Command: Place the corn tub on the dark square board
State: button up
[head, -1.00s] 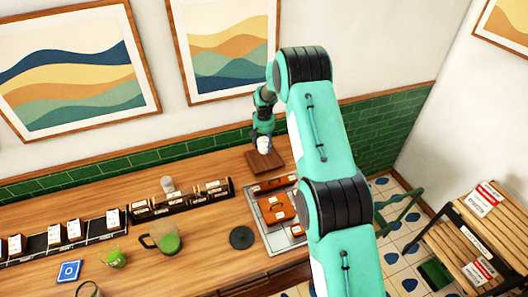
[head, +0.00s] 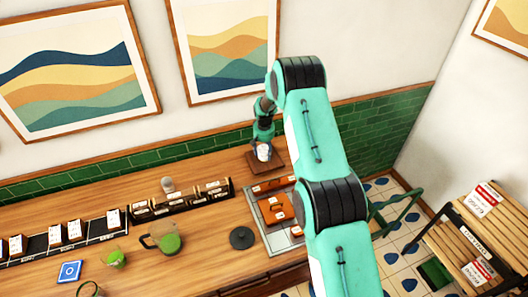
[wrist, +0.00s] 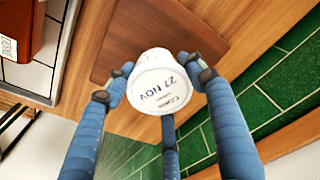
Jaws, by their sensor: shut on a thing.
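The corn tub is a small white round tub (wrist: 160,92) marked "27 NOV" and "CORN" in the wrist view. My gripper (wrist: 158,78) has blue fingers closed around its sides. The dark square board (wrist: 108,58) is behind the tub in that view, bare wherever it shows. In the head view the tub (head: 264,153) is over the board (head: 275,168) near the back wall, with my gripper (head: 263,147) above it. I cannot tell whether the tub's base touches the board; the base is hidden.
A grey tray (head: 262,225) with orange-brown items lies just in front of the board. A black disc (head: 241,237), a jug of green stuff (head: 165,240) and a dark rack (head: 180,201) stand to the left. The green tiled wall (head: 220,158) is close behind.

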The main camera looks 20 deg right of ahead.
aim_at(264, 150)
jog(key=shift+f, duration=0.2)
jog(key=o, duration=1.3)
jog(key=shift+r, duration=0.15)
jog(key=shift+s+a+r+b, duration=0.1)
jog(key=shift+s+r+b, duration=0.1)
jog(key=shift+r, duration=1.8)
jog(key=shift+s+a+r+b, duration=0.1)
jog(key=shift+s+r+b, duration=0.1)
jog(key=shift+r, duration=1.85)
jog(key=shift+s+r+b, duration=0.15)
jog(key=shift+s+r, duration=0.05)
jog(key=shift+r, duration=1.8)
